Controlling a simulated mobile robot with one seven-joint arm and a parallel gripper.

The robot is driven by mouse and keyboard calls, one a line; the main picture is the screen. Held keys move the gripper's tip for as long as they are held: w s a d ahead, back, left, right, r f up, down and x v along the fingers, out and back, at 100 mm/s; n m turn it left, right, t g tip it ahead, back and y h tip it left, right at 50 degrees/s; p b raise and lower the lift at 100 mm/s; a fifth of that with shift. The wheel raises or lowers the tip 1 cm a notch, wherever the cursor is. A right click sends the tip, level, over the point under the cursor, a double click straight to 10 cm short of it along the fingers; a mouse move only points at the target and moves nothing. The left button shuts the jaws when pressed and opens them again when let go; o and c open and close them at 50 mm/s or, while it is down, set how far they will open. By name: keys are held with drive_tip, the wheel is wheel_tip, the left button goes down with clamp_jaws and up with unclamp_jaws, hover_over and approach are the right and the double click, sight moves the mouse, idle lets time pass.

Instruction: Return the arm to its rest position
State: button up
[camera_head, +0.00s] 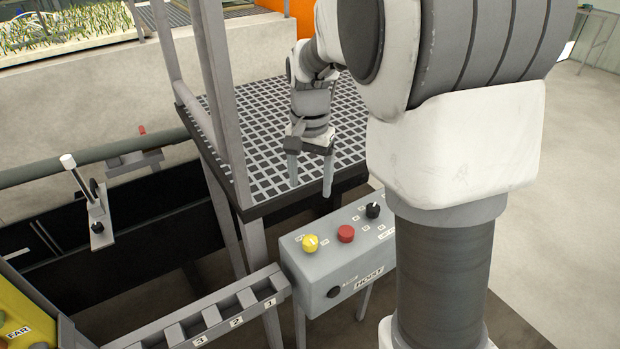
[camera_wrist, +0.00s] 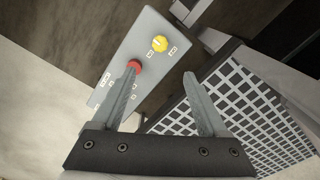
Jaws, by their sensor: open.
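My arm reaches out from the right of the head view, over a grated platform (camera_head: 255,125). My gripper (camera_head: 309,190) hangs fingers-down near the platform's front edge, behind and above the grey hoist control box (camera_head: 325,283). Its two fingers are apart with nothing between them. In the wrist view the open fingers of my gripper (camera_wrist: 160,88) point toward the control box (camera_wrist: 140,40). The left finger overlaps the red button (camera_wrist: 135,66) in that picture; I cannot tell whether they touch. The grating (camera_wrist: 240,105) lies to the right there.
A numbered slotted rack (camera_head: 225,312) stands at the front. A white-handled lever (camera_head: 90,195) is at left. Platform posts (camera_head: 215,80) rise close to my gripper's left.

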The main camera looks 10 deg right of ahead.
drive_tip(key=s+r+n+t, duration=0.2)
drive_tip(key=s+r+n, duration=0.2)
drive_tip(key=s, duration=0.6)
drive_tip(key=s+r+n+t+p, duration=0.1)
drive_tip(key=s+r+n+t, duration=0.2)
drive_tip(key=s, duration=0.7)
drive_tip(key=shift+d+r+n+t, duration=0.2)
drive_tip(key=shift+r+n+t, duration=0.15)
drive_tip(key=shift+r, duration=0.95)
drive_tip(key=shift+s, duration=0.1)
drive_tip(key=shift+c, duration=0.3)
drive_tip(key=c, duration=0.4)
drive_tip(key=shift+o, duration=0.2)
drive_tip(key=shift+a, duration=0.2)
